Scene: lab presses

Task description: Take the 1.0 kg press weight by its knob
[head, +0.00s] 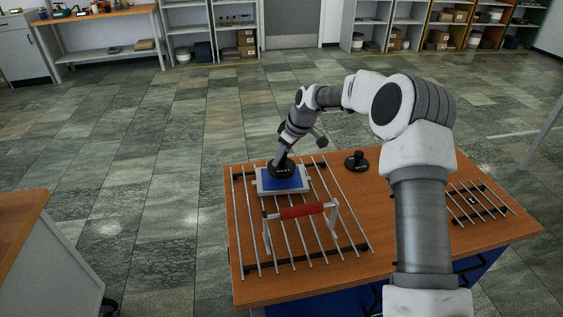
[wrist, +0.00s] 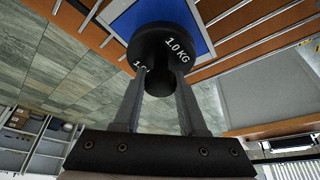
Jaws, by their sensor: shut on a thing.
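The black 1.0 kg press weight (head: 281,170) is a round disc over the blue pad (head: 286,184) of a light plate on the rack. In the wrist view the weight (wrist: 160,40) shows its "1.0 KG" lettering, with the blue pad (wrist: 124,18) behind it. My gripper (wrist: 160,77) is shut on the knob of this weight, one finger on each side. In the head view my gripper (head: 284,157) comes down onto it from above. I cannot tell whether the weight touches the pad or hangs just above it.
A second black weight with a knob (head: 357,162) stands on the wooden table (head: 400,255), right of the rack. A red-handled bar (head: 301,211) stands in front of the plate. A smaller rack (head: 480,201) lies at the right. Shelves line the far wall.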

